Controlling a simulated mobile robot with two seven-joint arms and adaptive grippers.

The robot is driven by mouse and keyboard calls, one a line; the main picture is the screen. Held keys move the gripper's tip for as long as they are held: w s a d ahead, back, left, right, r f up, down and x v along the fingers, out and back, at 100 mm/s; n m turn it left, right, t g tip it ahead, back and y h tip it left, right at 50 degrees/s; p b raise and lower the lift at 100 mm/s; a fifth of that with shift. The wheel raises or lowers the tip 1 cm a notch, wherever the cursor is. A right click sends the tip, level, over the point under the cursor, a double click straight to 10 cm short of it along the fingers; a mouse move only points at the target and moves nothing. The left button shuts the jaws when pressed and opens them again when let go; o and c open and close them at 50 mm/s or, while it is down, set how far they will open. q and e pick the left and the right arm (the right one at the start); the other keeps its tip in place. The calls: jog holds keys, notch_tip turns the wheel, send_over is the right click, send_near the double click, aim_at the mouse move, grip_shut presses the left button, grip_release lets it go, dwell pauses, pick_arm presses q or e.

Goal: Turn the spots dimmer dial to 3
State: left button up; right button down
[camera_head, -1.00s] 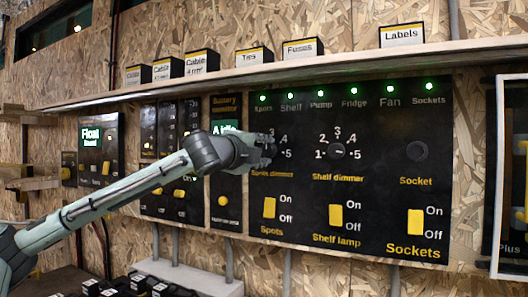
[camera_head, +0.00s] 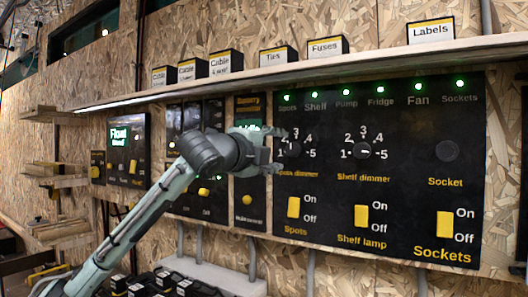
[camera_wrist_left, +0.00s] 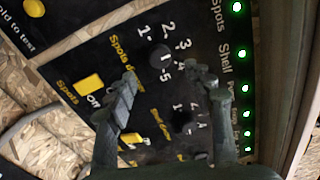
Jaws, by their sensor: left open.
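The spots dimmer dial (camera_head: 293,149) is a dark round knob on the black panel, with numbers around it. I cannot tell whether a finger touches the panel. My right gripper is not in view.
Yellow switches for spots (camera_head: 294,207), shelf lamp (camera_head: 361,216) and sockets (camera_head: 444,224) are below. A wooden shelf (camera_head: 380,75) with labelled boxes juts out above the panel.

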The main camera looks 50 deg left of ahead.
pick_arm(q)
jog(key=shift+v, duration=2.8)
